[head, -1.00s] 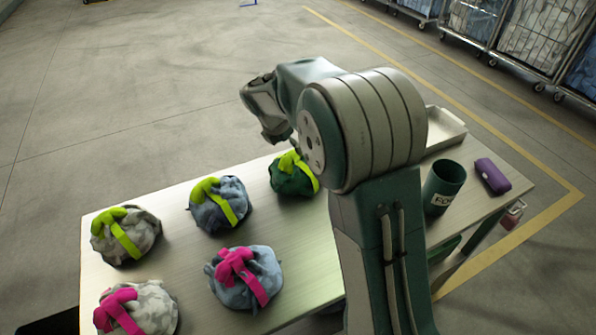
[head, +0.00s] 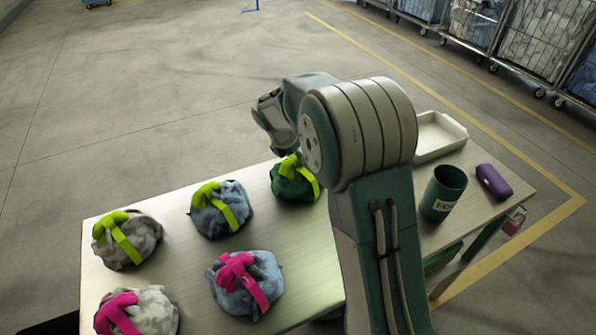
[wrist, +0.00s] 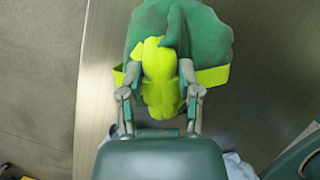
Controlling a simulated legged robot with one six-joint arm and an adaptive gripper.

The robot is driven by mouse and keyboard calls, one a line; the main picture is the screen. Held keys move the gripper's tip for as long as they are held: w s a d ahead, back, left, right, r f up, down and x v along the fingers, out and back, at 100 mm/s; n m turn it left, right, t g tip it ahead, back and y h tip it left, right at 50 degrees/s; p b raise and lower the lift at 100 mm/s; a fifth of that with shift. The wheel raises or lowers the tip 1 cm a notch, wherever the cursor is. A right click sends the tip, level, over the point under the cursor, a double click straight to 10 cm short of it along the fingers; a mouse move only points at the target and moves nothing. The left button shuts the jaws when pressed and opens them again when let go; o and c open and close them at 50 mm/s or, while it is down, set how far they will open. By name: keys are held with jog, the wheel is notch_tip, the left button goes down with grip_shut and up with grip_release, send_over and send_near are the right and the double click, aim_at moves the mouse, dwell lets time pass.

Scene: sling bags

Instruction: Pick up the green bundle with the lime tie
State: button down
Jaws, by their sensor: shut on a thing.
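The green bundle with the lime tie (head: 294,183) is at the back of the table, partly hidden behind my arm in the head view. In the wrist view the green bundle (wrist: 205,32) fills the top middle, with its lime knot (wrist: 161,80) between my fingers. My gripper (wrist: 160,90) is shut on the lime tie of this bundle, one finger on each side of the knot. In the head view the fingertips are hidden by my wrist and arm. I cannot tell whether the bundle still touches the table.
A blue bundle with a lime tie (head: 220,210) lies just left of the green one. A grey lime-tied bundle (head: 127,240) and pink-tied bundles (head: 245,283) lie nearer the left. A dark green bin (head: 443,194), a purple case (head: 493,182) and a white tray (head: 440,136) stand at right.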

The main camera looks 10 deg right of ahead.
jog(key=shift+r, duration=0.3)
notch_tip(320, 180, up, 3)
jog(key=shift+s+a+r, duration=0.1)
jog(key=s+a+r, duration=0.5)
jog(key=s+r, duration=0.4)
jog(key=s, duration=0.3)
jog(key=shift+s+a, duration=0.2)
jog(key=shift+a, duration=0.2)
